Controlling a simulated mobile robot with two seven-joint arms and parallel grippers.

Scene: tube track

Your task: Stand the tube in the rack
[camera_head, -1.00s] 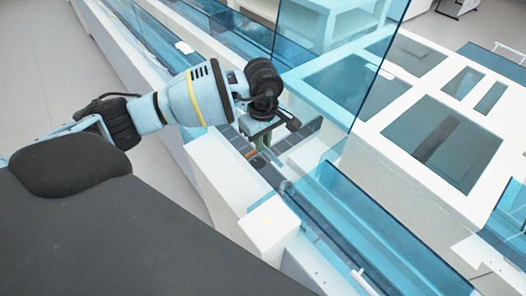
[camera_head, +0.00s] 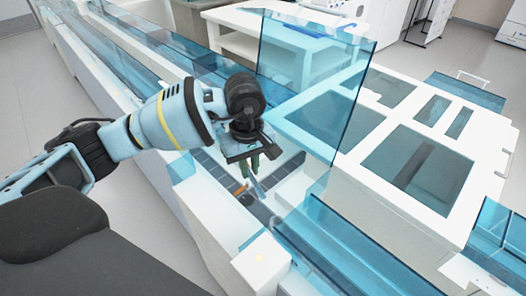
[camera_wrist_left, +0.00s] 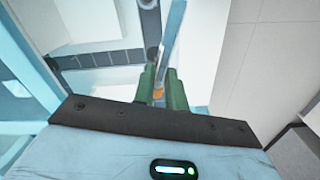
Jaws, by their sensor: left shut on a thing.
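My left gripper (camera_head: 252,170) reaches over the sunken track beside the clear blue panel, its green fingers pointing down. It is shut on a slim thing, which I take to be the tube, though it is mostly hidden. In the left wrist view the green fingers (camera_wrist_left: 160,82) stand close together, with a small orange patch (camera_wrist_left: 158,93) between them. I cannot tell whether that patch belongs to the tube. I cannot make out the rack for certain. My right gripper is out of view.
A clear blue panel (camera_head: 315,80) stands upright just right of my left gripper. A white machine with tinted windows (camera_head: 425,165) fills the right. A white block (camera_head: 262,262) stands at the near end of the track wall. Dark track tiles (camera_head: 212,172) lie below the gripper.

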